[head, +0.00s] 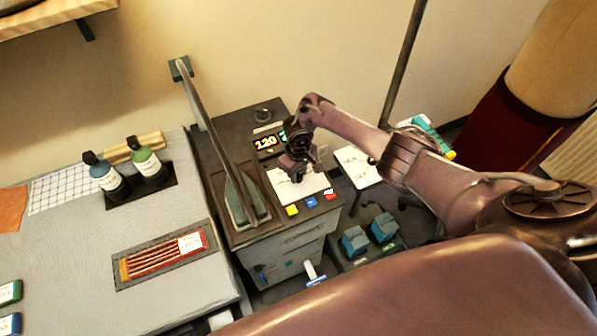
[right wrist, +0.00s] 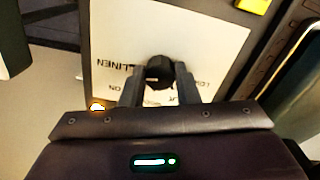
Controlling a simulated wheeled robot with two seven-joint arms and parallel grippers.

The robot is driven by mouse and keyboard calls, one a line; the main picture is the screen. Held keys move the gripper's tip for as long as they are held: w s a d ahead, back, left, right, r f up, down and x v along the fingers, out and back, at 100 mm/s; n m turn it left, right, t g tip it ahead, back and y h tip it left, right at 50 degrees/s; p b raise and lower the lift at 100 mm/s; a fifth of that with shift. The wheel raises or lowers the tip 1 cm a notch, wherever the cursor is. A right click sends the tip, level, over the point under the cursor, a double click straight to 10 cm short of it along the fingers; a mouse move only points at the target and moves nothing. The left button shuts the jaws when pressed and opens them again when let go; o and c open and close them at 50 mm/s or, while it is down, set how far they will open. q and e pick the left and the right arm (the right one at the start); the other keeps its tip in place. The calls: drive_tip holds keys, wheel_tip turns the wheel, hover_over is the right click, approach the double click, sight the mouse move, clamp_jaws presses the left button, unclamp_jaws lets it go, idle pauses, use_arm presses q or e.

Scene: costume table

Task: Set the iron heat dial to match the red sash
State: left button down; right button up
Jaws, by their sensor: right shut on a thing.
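The heat dial is a black knob (right wrist: 160,68) on a white card (right wrist: 205,40) with printed words, including LINEN and LOW, upside down in the right wrist view. My right gripper (right wrist: 159,84) is shut on the knob, one finger on each side. In the head view my right gripper (head: 292,170) points down over the card (head: 312,184) and hides the knob. The knob's pointer cannot be made out. A dark red wrap, likely the sash (head: 497,130), is around a tan dress form (head: 553,60) at the right. My left gripper is not in view.
A tall iron-like thing (head: 245,205) stands left. Bottles (head: 148,164) stand on the grey table (head: 75,245).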

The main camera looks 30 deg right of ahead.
sight(298, 174)
drive_tip(key=shift+w+r, duration=0.15)
drive_tip(key=o, duration=1)
drive_tip(key=shift+c, duration=0.2)
wheel_tip(298, 174, up, 8)
drive_tip(key=shift+f, duration=0.15)
